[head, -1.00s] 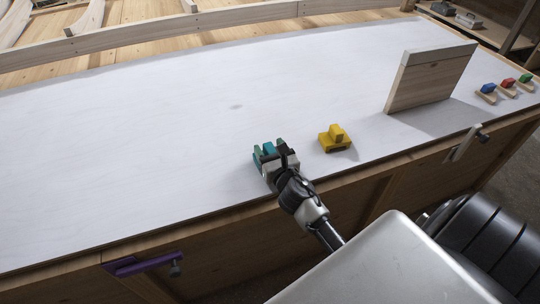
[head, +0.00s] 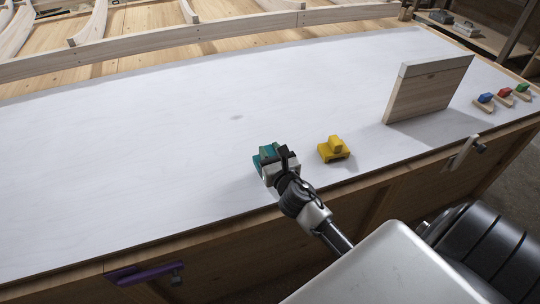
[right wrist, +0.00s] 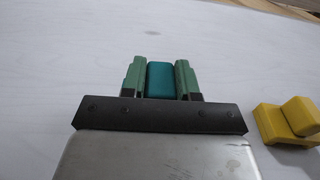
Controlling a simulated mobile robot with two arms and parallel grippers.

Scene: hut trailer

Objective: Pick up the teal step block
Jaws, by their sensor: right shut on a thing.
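The teal step block (head: 258,161) is at the front part of the white tabletop, left of a yellow step block. My right gripper (head: 272,154) is over it and hides part of it. In the right wrist view the teal block (right wrist: 160,79) sits between the two green fingers of my right gripper (right wrist: 160,82), which are shut on its upper part. I cannot tell whether the block is clear of the tabletop. My left gripper is not in view.
A yellow step block (head: 333,150) stands just right of my right gripper. An upright wooden board (head: 428,88) stands farther right, with small blue, red and green pieces (head: 504,96) beyond it. A purple clamp (head: 143,269) is on the front edge. The tabletop's left is clear.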

